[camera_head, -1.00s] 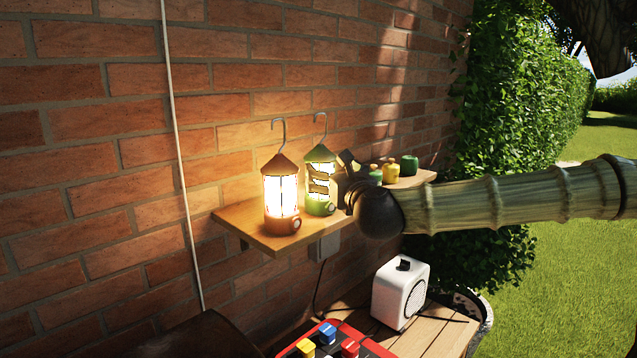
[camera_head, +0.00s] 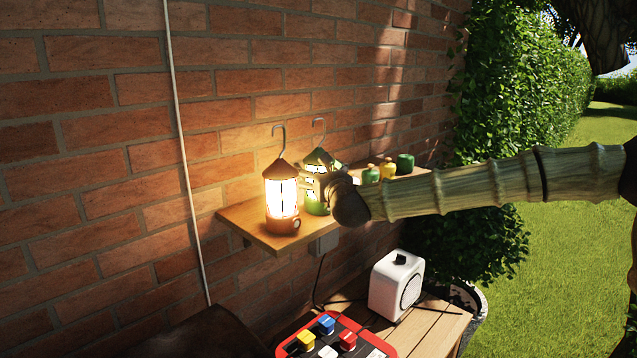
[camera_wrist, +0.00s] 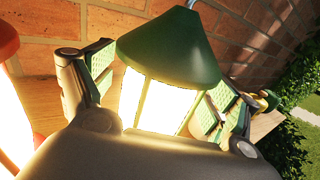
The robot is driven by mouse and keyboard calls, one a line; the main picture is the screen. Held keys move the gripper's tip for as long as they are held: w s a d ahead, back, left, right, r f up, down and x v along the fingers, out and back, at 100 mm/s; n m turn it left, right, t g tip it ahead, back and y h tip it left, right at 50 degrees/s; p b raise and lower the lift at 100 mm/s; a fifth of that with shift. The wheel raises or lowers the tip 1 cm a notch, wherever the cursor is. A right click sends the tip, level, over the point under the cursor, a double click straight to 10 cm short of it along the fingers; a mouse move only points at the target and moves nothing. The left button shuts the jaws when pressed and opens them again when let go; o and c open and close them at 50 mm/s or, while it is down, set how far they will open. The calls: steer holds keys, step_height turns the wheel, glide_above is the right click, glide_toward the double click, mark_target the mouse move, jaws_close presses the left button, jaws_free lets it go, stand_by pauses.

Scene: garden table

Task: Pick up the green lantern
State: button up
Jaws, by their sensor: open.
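The green lantern (camera_head: 317,206) stands lit on the wooden wall shelf, its hook pointing up. My gripper (camera_head: 318,184) is at the lantern's upper body and hides part of it in the head view. In the wrist view the lantern's green cap and glowing panes (camera_wrist: 165,100) sit between my two fingers (camera_wrist: 160,95), one on each side. The fingers are spread open. I cannot tell whether either finger touches the lantern. The lantern's base is hidden in the wrist view.
A lit orange lantern (camera_head: 281,200) stands close on the left of the shelf (camera_head: 245,216). Small green and yellow jars (camera_head: 388,170) stand farther along to the right. The brick wall (camera_head: 110,130) is right behind. A white box-shaped device (camera_head: 396,285) stands on the table below.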

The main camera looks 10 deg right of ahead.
steer(key=shift+s+d+r, duration=0.15)
steer(key=shift+s+r, duration=0.15)
steer(key=shift+s, duration=0.05)
steer(key=shift+c, duration=0.6)
steer(key=shift+s, duration=0.1)
steer(key=c, duration=1)
steer(key=shift+c, duration=0.8)
